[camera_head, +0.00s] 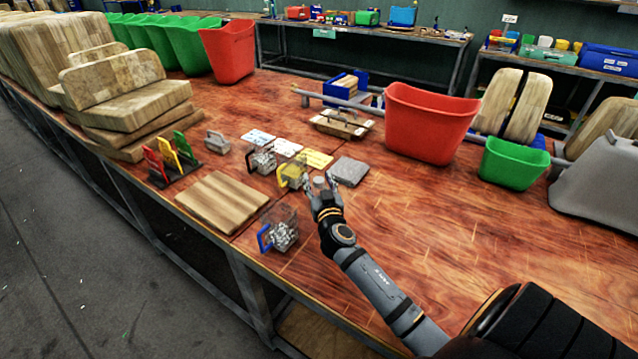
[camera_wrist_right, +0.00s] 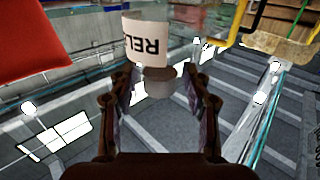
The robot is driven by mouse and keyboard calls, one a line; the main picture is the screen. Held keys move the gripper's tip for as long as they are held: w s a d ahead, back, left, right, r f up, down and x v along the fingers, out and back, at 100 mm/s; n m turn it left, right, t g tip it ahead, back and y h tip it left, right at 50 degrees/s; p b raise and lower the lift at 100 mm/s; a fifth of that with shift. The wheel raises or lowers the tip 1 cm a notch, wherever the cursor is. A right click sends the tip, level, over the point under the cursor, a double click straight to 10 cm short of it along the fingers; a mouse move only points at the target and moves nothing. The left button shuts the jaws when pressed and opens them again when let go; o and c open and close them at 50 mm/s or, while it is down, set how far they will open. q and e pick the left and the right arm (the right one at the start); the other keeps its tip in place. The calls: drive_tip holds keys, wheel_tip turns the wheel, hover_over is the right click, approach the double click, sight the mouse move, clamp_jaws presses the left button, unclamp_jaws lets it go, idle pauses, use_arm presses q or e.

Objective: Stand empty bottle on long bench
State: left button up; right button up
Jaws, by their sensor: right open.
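My right gripper (camera_head: 322,183) is open over the long wooden bench (camera_head: 400,230), low near its middle. In the right wrist view its two fingers (camera_wrist_right: 160,105) stand apart on either side of a grey, round cap-like part (camera_wrist_right: 160,80). Just beyond it is a white label with dark letters reading "REL" (camera_wrist_right: 145,42), apparently on the bottle. In the head view only a small grey round top (camera_head: 319,182) shows between the fingertips; the rest of the bottle is hidden or too small to tell. I cannot tell whether the fingers touch it. My left gripper is not in view.
A grey square pad (camera_head: 349,171) lies behind the gripper, a wooden board (camera_head: 222,201) to the left. A red bin (camera_head: 428,125) and green bin (camera_head: 513,163) stand right.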

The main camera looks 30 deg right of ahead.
drive_tip(key=b+v, duration=0.2)
drive_tip(key=v, duration=1)
